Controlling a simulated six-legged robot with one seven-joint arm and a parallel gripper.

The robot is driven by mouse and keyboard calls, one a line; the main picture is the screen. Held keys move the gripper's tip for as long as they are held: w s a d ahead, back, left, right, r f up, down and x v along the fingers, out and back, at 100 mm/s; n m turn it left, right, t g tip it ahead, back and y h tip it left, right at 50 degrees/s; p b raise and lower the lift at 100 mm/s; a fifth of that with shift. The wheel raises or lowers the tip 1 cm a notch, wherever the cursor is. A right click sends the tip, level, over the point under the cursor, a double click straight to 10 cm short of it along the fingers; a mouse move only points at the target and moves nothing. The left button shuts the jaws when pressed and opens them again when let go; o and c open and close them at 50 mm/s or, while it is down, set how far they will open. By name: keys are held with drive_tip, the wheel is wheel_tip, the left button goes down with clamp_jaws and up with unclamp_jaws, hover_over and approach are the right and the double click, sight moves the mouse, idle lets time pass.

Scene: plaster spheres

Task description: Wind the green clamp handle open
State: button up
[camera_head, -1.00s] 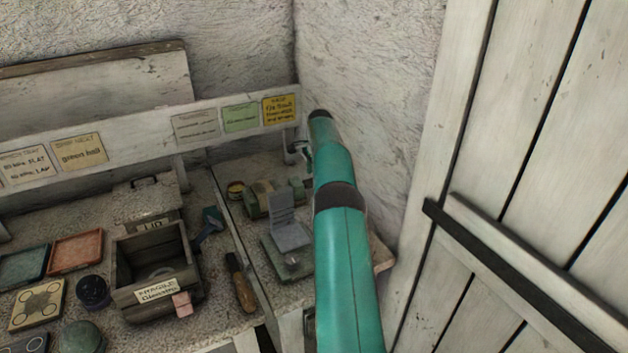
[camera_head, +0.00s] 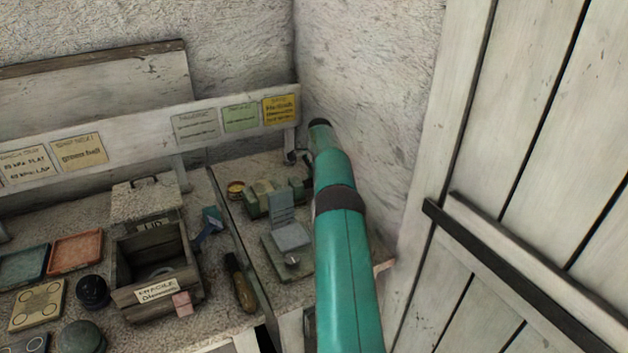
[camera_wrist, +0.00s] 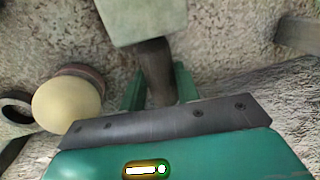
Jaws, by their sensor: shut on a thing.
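My gripper (camera_wrist: 160,88) shows in the wrist view with its two green fingers on either side of a dark, rounded grip, shut on it. This clamp handle (camera_wrist: 155,62) runs up to a pale green block (camera_wrist: 143,18) at the top of that view. In the head view, the green clamp (camera_head: 265,198) stands on the bench left of my teal arm. My arm hides my fingers and most of the handle there, so the handle's turn cannot be read.
A round cream-topped thing (camera_wrist: 68,104) sits close left of my gripper in the wrist view. A grey angled stand (camera_head: 288,236) is in front of the clamp. A wooden box (camera_head: 155,268) and brown-handled tool (camera_head: 240,282) lie left. Wall and plank door close in on the right.

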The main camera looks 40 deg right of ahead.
drive_tip(key=shift+r+t, duration=0.1)
drive_tip(key=shift+t, duration=0.2)
drive_tip(key=shift+s+a+t+h, duration=0.15)
drive_tip(key=shift+t+h, duration=0.2)
drive_tip(key=shift+t, duration=0.6)
drive_tip(key=shift+s+d+t+h, duration=0.1)
drive_tip(key=shift+t+h, duration=0.25)
drive_tip(key=shift+t, duration=0.6)
drive_tip(key=o, duration=1)
drive_tip(key=shift+f, duration=0.2)
drive_tip(key=shift+c, duration=0.2)
drive_tip(key=shift+s+r, duration=0.1)
drive_tip(key=v, duration=1.3)
drive_tip(key=shift+s+r, duration=0.15)
drive_tip(key=shift+r, duration=0.1)
drive_tip(key=shift+a, duration=0.15)
